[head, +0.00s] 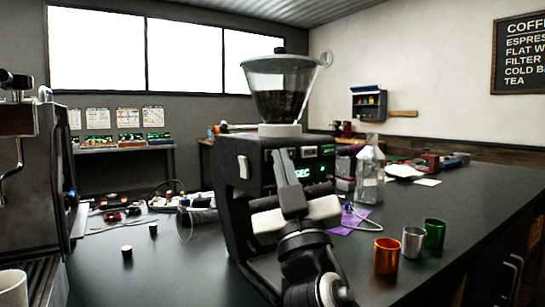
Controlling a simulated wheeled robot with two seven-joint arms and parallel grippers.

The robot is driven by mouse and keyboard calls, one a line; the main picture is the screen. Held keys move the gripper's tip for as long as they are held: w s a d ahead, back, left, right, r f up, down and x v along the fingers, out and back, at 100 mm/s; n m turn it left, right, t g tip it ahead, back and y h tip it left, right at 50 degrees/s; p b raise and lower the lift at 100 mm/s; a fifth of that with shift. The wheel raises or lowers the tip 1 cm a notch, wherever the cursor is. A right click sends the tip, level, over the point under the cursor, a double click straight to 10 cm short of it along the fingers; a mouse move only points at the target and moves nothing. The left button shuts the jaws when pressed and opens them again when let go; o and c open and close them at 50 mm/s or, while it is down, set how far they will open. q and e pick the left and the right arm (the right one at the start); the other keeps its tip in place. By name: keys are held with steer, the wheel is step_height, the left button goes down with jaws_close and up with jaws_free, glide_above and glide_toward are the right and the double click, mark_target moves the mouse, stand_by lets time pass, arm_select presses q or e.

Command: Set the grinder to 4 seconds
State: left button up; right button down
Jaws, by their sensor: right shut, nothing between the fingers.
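The coffee grinder (250,165) stands upright on the dark counter, with a clear hopper (279,85) of dark beans on top. Its front panel has buttons and a lit green display (303,173); the letters "SEC" show, but the number is hidden or too small to read. My right gripper (283,155) is shut and empty, its fingers pointing up in front of the panel and covering part of it. I cannot tell whether the fingertips touch a button. My left gripper is not in view.
Orange (387,256), silver (413,242) and green (434,234) cups stand right of my arm. A clear bottle (369,178) stands behind them. An espresso machine (40,170) is at the left.

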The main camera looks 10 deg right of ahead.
steer(key=shift+w+a, duration=0.15)
steer(key=shift+w, duration=0.2)
stand_by(0.4)
steer(key=shift+s, duration=0.1)
stand_by(0.3)
steer(key=shift+s+d, duration=0.3)
steer(key=shift+s, duration=0.35)
steer(key=s, duration=0.1)
steer(key=s+d, duration=0.1)
steer(key=s, duration=0.1)
steer(key=s+p, duration=0.1)
steer(key=shift+s+d, duration=0.35)
stand_by(0.4)
